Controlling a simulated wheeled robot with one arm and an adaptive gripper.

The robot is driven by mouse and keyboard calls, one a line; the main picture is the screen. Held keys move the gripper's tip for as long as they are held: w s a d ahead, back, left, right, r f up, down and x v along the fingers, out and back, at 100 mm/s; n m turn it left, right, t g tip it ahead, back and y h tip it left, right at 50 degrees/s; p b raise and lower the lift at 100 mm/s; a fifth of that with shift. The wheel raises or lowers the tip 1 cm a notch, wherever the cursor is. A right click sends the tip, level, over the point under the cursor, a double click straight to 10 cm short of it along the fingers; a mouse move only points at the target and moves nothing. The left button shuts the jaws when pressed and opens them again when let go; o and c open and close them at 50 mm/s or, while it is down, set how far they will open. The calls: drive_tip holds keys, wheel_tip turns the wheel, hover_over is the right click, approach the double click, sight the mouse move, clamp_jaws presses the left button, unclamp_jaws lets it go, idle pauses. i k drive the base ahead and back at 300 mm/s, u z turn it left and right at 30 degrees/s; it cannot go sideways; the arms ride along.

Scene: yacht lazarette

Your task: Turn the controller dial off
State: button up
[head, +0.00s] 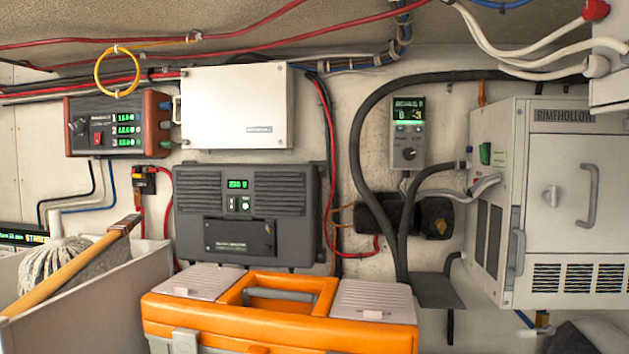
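A small grey controller (407,115) is mounted on the back wall, right of centre in the head view. A thick black hose curves around the controller's left side. My gripper is not in view, and nothing covers the dial.
An orange toolbox (270,312) stands in front at bottom centre. A white bin (95,300) with a mop and wooden handle is at left. A white cabinet (545,200) juts out at right. A dark grey unit (290,190) hangs left of the controller. Cables cross the wall.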

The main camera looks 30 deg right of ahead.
sight(408, 153)
drive_tip(key=z, duration=1.15)
drive_tip(key=k, duration=0.15)
drive_tip(key=z, duration=0.2)
